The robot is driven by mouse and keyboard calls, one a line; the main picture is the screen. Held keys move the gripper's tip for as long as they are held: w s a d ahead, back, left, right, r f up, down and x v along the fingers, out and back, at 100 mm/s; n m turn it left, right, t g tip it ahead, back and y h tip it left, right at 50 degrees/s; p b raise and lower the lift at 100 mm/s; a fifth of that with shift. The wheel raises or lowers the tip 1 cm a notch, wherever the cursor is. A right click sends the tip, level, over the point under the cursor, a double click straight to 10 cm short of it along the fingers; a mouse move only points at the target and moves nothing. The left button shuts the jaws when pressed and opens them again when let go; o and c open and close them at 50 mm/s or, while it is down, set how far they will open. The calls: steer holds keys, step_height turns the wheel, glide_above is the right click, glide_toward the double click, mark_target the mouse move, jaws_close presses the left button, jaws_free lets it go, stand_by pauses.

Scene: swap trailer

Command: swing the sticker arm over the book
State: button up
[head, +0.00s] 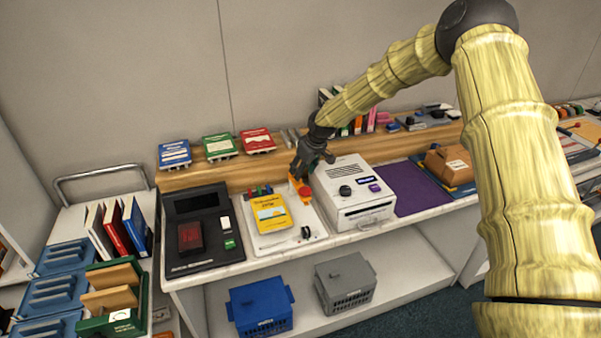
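A yellow book (270,215) lies on a pale base plate (278,240) on the counter, between a black device and a white machine. What looks like the sticker arm, an orange piece with a red part (304,190), stands at the right of the plate, beside the book and not over it. My gripper (303,176) is dark and points down at the orange piece, very close to it. I cannot tell whether they touch. The fingers are small and dark, so their opening is unclear.
The white machine (365,214) stands close on the right of my gripper. The black device (200,232) is on the left. Three upright display books, one red (257,140), stand on the wooden shelf behind. A purple mat (415,190) lies bare farther right. Blue (262,308) and grey bins sit below.

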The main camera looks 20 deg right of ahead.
steer(key=shift+p+x, duration=0.5)
steer(key=shift+x, duration=1.4)
steer(key=shift+a, duration=0.1)
